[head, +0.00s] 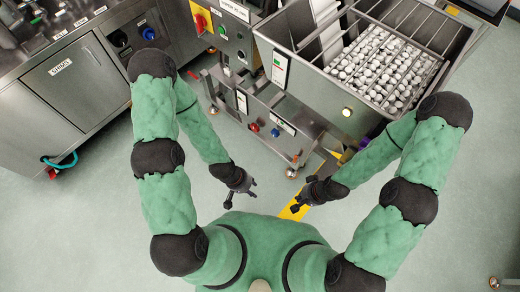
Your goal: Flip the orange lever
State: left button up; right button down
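A small red-orange lever or rotary handle (201,20) sits on a yellow plate on the steel machine's front panel, at the top of the head view. It is small, and its exact position is hard to tell. My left gripper (242,194) is low in the middle of the view, well below and apart from the handle. Its fingers look spread and empty. My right gripper (303,194) is a little to the right, also apart from the machine, with fingers spread and nothing between them.
A steel hopper (345,108) full of white caps stands at the upper right. A control box (265,117) with red and blue buttons sits low on the machine. A steel cabinet (70,82) stands at the left. Open floor (75,225) lies around me.

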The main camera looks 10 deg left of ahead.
aim_at(295, 161)
jog(key=i+j, duration=0.1)
jog(key=j, duration=1.35)
